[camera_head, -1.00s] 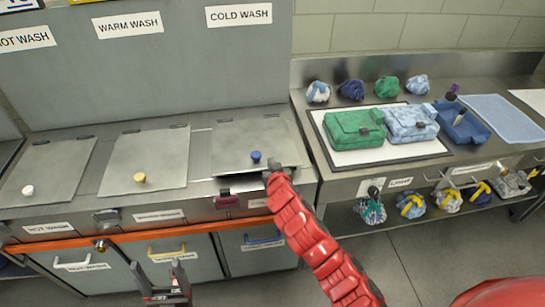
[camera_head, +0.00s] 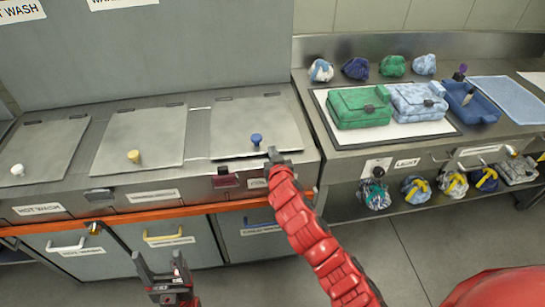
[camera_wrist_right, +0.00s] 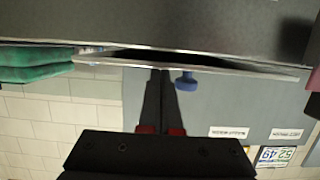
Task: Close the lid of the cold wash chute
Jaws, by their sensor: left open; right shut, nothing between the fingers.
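The cold wash chute lid (camera_head: 245,122) is a grey metal flap with a blue knob (camera_head: 256,139), rightmost of the lids in the head view. It lies nearly flat. In the right wrist view, a dark gap shows between the lid (camera_wrist_right: 230,69) and the counter, so it stands slightly ajar. My right gripper (camera_head: 274,154) is shut and empty at the lid's front right edge. In the wrist view its fingertips (camera_wrist_right: 160,74) meet the lid edge beside the blue knob; exact contact is unclear. My left gripper (camera_head: 160,264) is open and empty, low in front of the cabinets.
Lids with a yellow knob (camera_head: 133,157) and a white knob (camera_head: 17,170) lie flat to the left. An orange rail (camera_head: 150,216) runs along the counter front.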

